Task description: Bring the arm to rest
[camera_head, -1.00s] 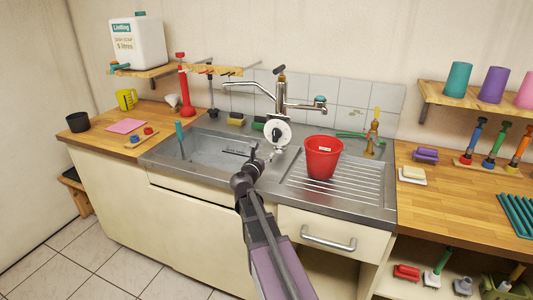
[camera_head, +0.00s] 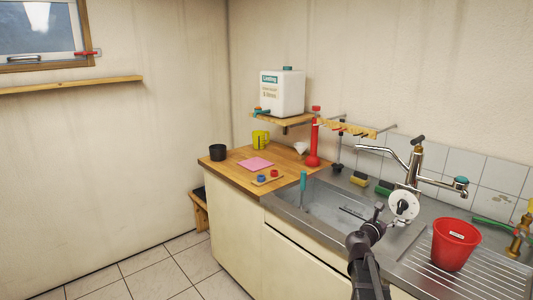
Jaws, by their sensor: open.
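My gripper (camera_head: 382,219) is at the end of my dark arm, which reaches up from the bottom edge at the right of the head view. It is open, with nothing visible between its fingers. It appears over the front part of the steel sink (camera_head: 326,203), just left of and below a white round disc (camera_head: 404,206) by the tap. Whether it touches the sink or the disc cannot be told from this view.
A red bucket (camera_head: 455,245) stands on the drainboard right of my gripper. The chrome tap (camera_head: 416,165) rises behind. A white canister (camera_head: 282,93), black pot (camera_head: 218,152), yellow jug (camera_head: 261,139) and red plunger (camera_head: 314,140) are farther left. The tiled floor (camera_head: 150,275) at left is clear.

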